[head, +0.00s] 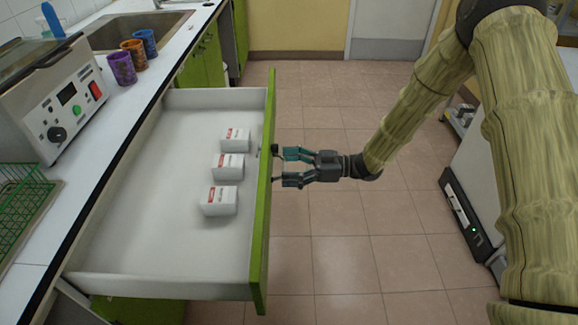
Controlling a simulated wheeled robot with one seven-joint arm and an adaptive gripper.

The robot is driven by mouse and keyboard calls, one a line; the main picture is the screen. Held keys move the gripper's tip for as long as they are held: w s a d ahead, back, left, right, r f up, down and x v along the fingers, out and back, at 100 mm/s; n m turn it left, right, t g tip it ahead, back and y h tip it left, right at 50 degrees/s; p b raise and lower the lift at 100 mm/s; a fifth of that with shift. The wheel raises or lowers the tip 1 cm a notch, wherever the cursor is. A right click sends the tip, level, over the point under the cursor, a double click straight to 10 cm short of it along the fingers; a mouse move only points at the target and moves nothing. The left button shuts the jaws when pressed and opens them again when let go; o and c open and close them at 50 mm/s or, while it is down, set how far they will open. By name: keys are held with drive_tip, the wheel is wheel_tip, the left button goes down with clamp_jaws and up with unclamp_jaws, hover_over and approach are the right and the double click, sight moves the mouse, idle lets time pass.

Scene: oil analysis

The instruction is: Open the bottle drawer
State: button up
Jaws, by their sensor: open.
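The drawer (155,245) stands pulled well out from under the counter. It has white inner walls and a green front panel (262,225). Inside lie several small white boxes with red labels (228,166); no bottle shows in it. My gripper (282,167) is open at the outer side of the green front, about halfway along it. Its fingers point left toward the panel, with the fingertips close to it. The handle is mostly hidden, and I cannot tell whether the fingers touch it.
The white counter (112,110) runs along the left with a grey device (60,100), a green wire rack (25,205), several patterned cups (132,55) and a sink (135,28). A white machine (475,190) stands at the right. The tiled floor (345,255) between is clear.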

clamp_jaws()
idle(0.3)
idle(0.3)
